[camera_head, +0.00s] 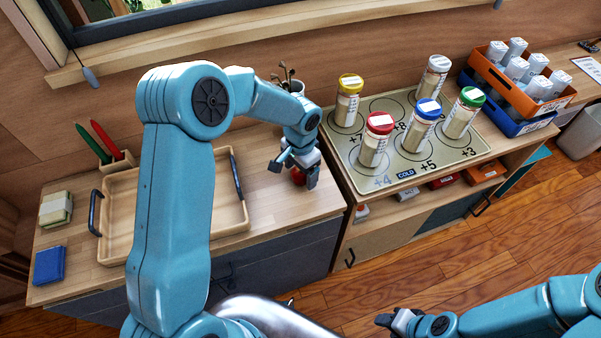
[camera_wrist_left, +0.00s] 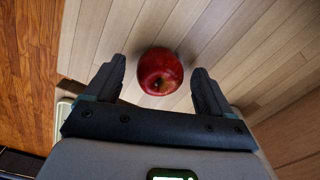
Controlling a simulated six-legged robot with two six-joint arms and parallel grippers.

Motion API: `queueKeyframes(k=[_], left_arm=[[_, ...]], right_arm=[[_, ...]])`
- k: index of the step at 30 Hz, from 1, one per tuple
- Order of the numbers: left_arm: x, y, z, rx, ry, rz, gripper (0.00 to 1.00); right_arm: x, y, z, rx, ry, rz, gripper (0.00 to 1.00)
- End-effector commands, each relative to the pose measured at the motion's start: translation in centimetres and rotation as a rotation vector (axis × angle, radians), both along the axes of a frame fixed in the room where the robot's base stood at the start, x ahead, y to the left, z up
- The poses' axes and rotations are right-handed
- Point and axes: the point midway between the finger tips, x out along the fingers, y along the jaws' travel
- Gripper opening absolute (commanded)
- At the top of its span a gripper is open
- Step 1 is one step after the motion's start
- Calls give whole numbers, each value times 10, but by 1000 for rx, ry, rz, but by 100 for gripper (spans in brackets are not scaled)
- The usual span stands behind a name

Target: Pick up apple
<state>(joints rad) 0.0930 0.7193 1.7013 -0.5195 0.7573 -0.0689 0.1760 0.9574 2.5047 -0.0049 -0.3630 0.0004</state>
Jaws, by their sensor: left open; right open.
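A red apple (camera_head: 298,177) sits on the wooden counter, partly hidden by my left gripper in the head view. In the left wrist view the apple (camera_wrist_left: 160,71) lies between and slightly beyond the two open fingertips. My left gripper (camera_head: 294,178) is open and points down over the apple; its fingers (camera_wrist_left: 158,75) show a gap on both sides of the fruit. My right gripper (camera_head: 388,322) is open and empty at the bottom of the head view, over the floor and away from the counter.
A wooden tray (camera_head: 118,232) with dark handles is left of the apple. A board (camera_head: 408,165) with several capped jars stands to the right. A plant-like item (camera_head: 285,75) is behind my left wrist. Orange (camera_head: 497,85) and blue bins hold bottles. Bare counter lies around the apple.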

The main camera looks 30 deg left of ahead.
Motion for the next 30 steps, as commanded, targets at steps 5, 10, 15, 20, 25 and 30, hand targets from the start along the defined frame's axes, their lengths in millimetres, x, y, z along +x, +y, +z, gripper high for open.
queueKeyframes(k=[5, 10, 15, 20, 25, 30], left_arm=[[0, 0, -1, 0, -1, 0, 83], [0, 0, -1, 0, 0, 0, 37], [0, 0, 0, 0, 0, 0, 22], [0, 0, 0, 0, 0, 0, 22], [0, 0, 5, 1, -1, 1, 22], [1, 0, 27, 1, -6, 1, 22]], right_arm=[[0, 0, 0, 0, 0, 0, 46], [0, 0, 0, 0, 0, 0, 46], [0, 0, 0, 0, 0, 0, 46], [0, 0, 0, 0, 0, 0, 46], [0, 0, -1, 0, 0, 0, 46], [0, 0, -2, 0, 0, 0, 46]])
